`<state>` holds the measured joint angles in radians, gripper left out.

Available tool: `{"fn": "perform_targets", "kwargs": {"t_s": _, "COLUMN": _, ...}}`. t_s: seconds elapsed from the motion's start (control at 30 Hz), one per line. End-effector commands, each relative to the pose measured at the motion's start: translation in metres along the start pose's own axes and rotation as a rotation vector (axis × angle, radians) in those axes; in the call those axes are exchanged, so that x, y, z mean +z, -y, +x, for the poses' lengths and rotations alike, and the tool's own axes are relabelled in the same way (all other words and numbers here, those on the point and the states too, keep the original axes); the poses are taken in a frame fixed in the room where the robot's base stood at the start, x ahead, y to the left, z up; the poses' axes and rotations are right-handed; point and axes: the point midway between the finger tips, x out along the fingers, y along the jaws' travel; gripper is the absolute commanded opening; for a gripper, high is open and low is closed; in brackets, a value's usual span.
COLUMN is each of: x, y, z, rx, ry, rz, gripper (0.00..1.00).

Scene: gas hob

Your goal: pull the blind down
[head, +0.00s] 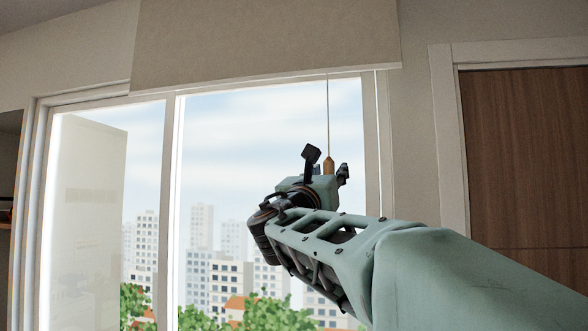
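The beige blind (265,40) hangs across the top of the window, with its lower edge just below the window's top frame. A thin cord (327,110) hangs from near its right part and ends in a small tan wooden pull (328,166). My gripper (327,162) reaches up from the lower right. Its dark fingers are apart, one on each side of the pull in the picture, with small gaps showing. The pull's lower end is hidden behind the gripper body. I cannot tell whether the pull is at the same depth as the fingers.
The window (265,130) shows buildings and trees outside. A white vertical frame bar (171,210) divides it. A brown wooden door (525,160) in a pale frame stands at the right. A shelf edge shows at the far left. The space left of my gripper looks free.

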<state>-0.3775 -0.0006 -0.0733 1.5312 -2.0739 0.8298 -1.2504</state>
Motion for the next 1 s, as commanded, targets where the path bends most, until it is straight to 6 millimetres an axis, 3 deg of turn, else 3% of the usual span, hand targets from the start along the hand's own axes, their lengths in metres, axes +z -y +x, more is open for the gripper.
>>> {"fn": "perform_targets", "kwargs": {"t_s": 0.37, "x": 0.0026, "y": 0.0002, "z": 0.0005, "rx": 0.001, "ry": 0.0, "rz": 0.001, "gripper": 0.36}}
{"fn": "perform_targets", "kwargs": {"t_s": 0.7, "x": 0.0026, "y": 0.0003, "z": 0.0006, "rx": 0.0, "ry": 0.0, "rz": 0.0, "gripper": 0.01}}
{"fn": "perform_targets", "kwargs": {"t_s": 1.0, "x": 0.0025, "y": 0.0002, "z": 0.0006, "rx": 0.001, "ry": 0.0, "rz": 0.0, "gripper": 0.0}}
